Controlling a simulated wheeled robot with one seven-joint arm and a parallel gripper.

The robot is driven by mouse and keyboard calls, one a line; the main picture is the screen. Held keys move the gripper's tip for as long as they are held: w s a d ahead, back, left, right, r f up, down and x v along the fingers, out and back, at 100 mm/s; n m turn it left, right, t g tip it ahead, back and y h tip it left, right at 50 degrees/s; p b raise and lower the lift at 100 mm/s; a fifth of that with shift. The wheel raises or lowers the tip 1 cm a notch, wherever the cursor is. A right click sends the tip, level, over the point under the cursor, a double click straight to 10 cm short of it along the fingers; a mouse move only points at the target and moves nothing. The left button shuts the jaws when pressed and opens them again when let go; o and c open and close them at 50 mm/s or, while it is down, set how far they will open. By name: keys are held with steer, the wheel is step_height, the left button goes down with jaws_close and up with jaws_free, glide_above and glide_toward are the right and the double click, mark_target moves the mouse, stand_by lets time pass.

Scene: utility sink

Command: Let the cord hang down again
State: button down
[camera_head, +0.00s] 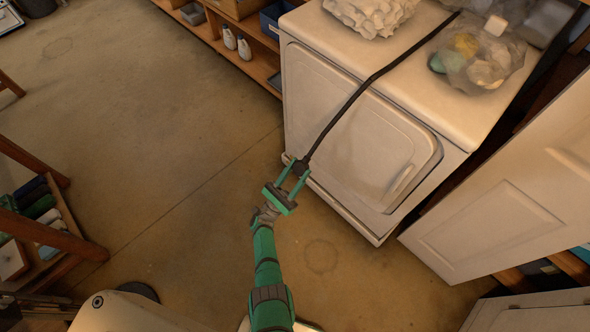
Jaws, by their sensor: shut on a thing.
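A black cord (353,98) runs from the back of the white appliance's top, over its front edge, and down to my gripper. My gripper (296,170), green with two fingers, is shut on the dark end of the cord in front of the appliance's lower left front. The cord looks fairly straight between the top edge and my gripper. The white appliance (310,75) has a large door panel on its front. The cord's far end is hidden among the things at the back of the top.
A clear bag of colored items (478,57) and a white crumpled bundle (369,14) lie on the appliance. A white door panel (515,185) stands at the right. A wooden rack (45,235) is at the left. The floor between is clear.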

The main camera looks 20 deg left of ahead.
steer(key=shift+a+r, duration=0.15)
steer(key=shift+r, duration=0.05)
steer(key=c, duration=1.2)
jaws_free()
steer(key=shift+o, duration=0.6)
steer(key=shift+f, duration=0.15)
steer(key=v, duration=0.4)
steer(key=shift+s+f, duration=0.1)
steer(key=shift+f, duration=0.1)
steer(key=shift+s+a+f, duration=0.1)
steer(key=shift+s+f, duration=0.3)
steer(key=shift+f, duration=0.15)
steer(key=shift+v, duration=0.8)
steer(key=shift+s+a+r, duration=0.1)
steer(key=shift+s, duration=0.05)
